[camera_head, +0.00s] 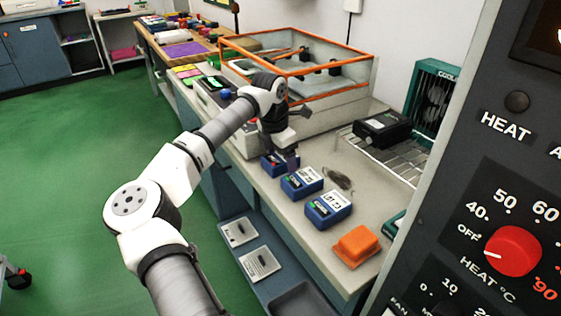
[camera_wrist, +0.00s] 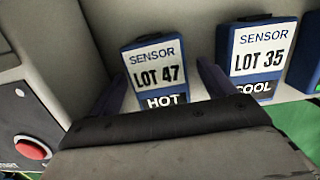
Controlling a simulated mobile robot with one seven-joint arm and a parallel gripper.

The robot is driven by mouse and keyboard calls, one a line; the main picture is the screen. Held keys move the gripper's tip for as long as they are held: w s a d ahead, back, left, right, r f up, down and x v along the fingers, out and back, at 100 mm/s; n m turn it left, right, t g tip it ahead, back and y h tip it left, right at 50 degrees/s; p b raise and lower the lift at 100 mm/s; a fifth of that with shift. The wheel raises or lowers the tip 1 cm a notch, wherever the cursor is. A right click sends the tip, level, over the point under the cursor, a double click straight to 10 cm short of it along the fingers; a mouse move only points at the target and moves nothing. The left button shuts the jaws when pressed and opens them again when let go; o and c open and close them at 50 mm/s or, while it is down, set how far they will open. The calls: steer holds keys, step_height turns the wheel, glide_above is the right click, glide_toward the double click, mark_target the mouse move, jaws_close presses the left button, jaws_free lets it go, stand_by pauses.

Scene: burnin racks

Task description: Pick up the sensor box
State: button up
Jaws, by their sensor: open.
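A blue sensor box with a white label reading SENSOR LOT 47 and a dark HOT strip (camera_wrist: 155,70) stands between my gripper's fingers in the wrist view. In the head view this box (camera_head: 268,167) is partly hidden by my gripper (camera_head: 284,158). My gripper is open, with one finger on each side of the box; whether they touch it cannot be told. A second sensor box, LOT 35 COOL (camera_wrist: 258,55), sits to the right, and also shows in the head view (camera_head: 301,183). A third blue box (camera_head: 328,209) stands nearer the camera, its edge showing in the wrist view (camera_wrist: 306,65).
An orange block (camera_head: 355,246) lies near the bench's front end. A wire rack (camera_head: 392,152) holds a black box (camera_head: 382,129) by a green cooler (camera_head: 432,95). An orange-rimmed enclosure (camera_head: 325,95) stands behind my gripper. A heat panel (camera_head: 480,190) fills the right.

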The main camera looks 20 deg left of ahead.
mark_target(281, 156)
steer(key=shift+f, duration=0.15)
steer(key=shift+c, duration=0.2)
steer(key=c, duration=1.1)
step_height(281, 156, up, 20)
steer(key=shift+r, duration=0.25)
